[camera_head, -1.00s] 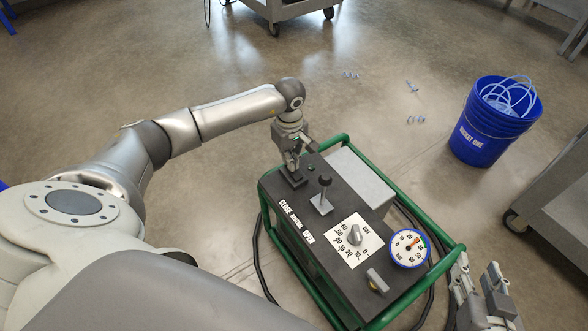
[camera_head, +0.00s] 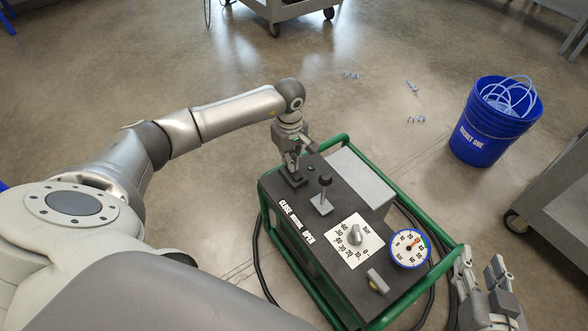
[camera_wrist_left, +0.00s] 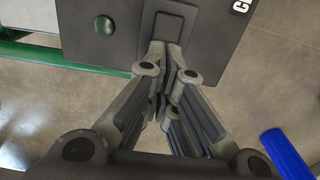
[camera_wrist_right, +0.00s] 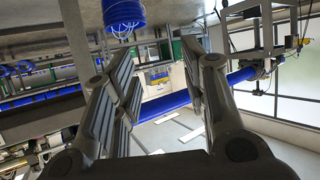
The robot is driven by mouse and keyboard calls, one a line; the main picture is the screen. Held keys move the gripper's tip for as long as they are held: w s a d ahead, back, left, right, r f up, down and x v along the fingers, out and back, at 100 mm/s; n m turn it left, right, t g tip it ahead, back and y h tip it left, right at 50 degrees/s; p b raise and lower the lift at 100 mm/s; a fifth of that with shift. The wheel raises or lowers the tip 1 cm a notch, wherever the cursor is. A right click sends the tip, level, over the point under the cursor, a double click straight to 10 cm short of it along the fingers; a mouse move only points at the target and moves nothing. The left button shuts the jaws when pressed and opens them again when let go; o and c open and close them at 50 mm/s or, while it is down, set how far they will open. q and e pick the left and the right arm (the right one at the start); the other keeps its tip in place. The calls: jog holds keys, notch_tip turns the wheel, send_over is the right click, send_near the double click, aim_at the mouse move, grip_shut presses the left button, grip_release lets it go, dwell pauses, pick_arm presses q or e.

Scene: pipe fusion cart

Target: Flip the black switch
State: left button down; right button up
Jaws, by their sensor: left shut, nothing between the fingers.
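The black switch (camera_head: 297,181) sits on the far left end of the dark cart top, mostly hidden by my left gripper. In the left wrist view its dark square part (camera_wrist_left: 168,24) shows just beyond the fingertips. My left gripper (camera_head: 293,164) points down over the switch with its fingers shut and nothing between them; it also shows in the left wrist view (camera_wrist_left: 165,52). I cannot tell whether the tips touch the switch. My right gripper (camera_head: 482,262) is open and empty, beside the cart's right end.
The green-framed cart (camera_head: 398,310) carries a knobbed lever (camera_head: 324,190), a numbered dial (camera_head: 355,237), a round gauge (camera_head: 409,248) and a small grey handle (camera_head: 378,280). A green button (camera_wrist_left: 104,25) is near the switch. A blue bucket (camera_head: 487,138) stands on the floor.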

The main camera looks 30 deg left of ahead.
pick_arm(q)
jog(key=shift+s+f+b, duration=0.1)
jog(key=shift+f+b, duration=0.25)
jog(key=shift+f, duration=0.05)
pick_arm(e)
jog(key=shift+w+a+r+t+y, duration=0.2)
jog(key=shift+w+r+t, duration=0.15)
jog(key=shift+r, duration=0.35)
jog(key=shift+w+a+r+t+y, duration=0.1)
jog(key=shift+w+a+r+t, duration=0.15)
jog(key=shift+r+t, duration=0.3)
dwell(0.4)
pick_arm(q)
jog(key=shift+r+p, duration=0.6)
jog(key=shift+r, duration=0.2)
jog(key=shift+r+p, duration=0.35)
jog(key=shift+r, duration=0.5)
jog(key=shift+r+p, duration=1.5)
jog(key=shift+r, duration=0.35)
pick_arm(e)
jog(key=s+d+f+g+h, duration=0.1)
jog(key=s+d+f+g, duration=0.2)
jog(key=s+f+g, duration=0.2)
jog(key=s+d+f+g+h, duration=0.2)
jog(key=s+f+g, duration=0.4)
jog(key=s, duration=0.5)
jog(key=shift+d, duration=0.55)
jog(key=shift+f, duration=0.1)
